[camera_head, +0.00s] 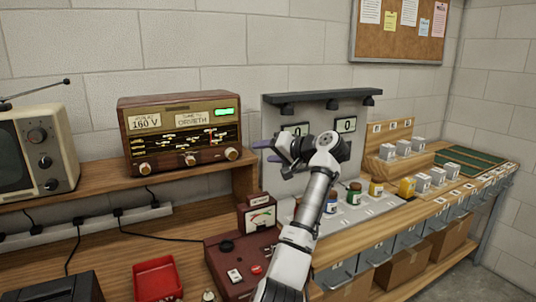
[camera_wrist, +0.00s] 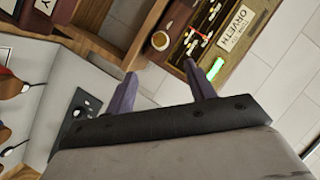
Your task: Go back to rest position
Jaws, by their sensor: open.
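My gripper (camera_head: 268,151) is raised in front of the grey panel with two small displays, at the middle of the head view. Its purple fingers point left towards the wooden radio (camera_head: 182,130). In the wrist view the two fingers of my gripper (camera_wrist: 160,90) stand apart with nothing between them. The radio (camera_wrist: 205,38) shows beyond the fingertips there, with a lit green strip. My white arm reaches up from the bottom of the head view and hides part of the grey panel (camera_head: 285,112) and of the bench.
A television (camera_head: 38,150) stands at left. A red tray (camera_head: 158,279) and a dark red device (camera_head: 238,262) lie below the radio shelf. Small bottles (camera_head: 354,193), white boxes (camera_head: 423,182) and a wooden stepped stand (camera_head: 395,165) fill the right bench. Space above the bench is open.

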